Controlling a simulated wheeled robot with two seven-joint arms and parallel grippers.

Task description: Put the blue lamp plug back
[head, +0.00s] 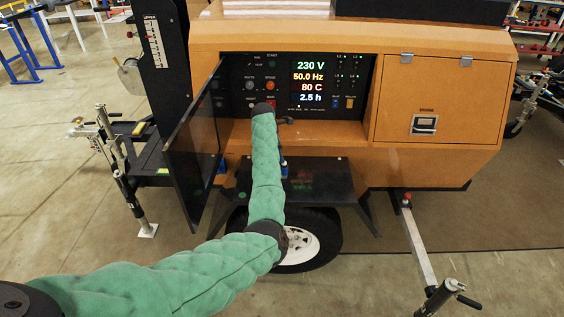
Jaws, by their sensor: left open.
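My left arm, in a green padded sleeve, reaches from the lower left up to the control panel (345,112) of the orange light tower. My left gripper (286,121) is mostly hidden behind the forearm and wrist; only a small dark part shows at the panel's lower edge. It is open. A small blue piece (284,169) shows just right of the forearm, above the black shelf; it may be the blue lamp plug, but the forearm covers most of it. Another blue bit (222,166) shows by the open door's edge. My right gripper is not in view.
The black panel door (190,150) stands open left of the panel. The black shelf (318,180) juts out above the wheel (303,241). An outrigger (417,243) extends at the right, and a jack stand (128,180) stands at the left.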

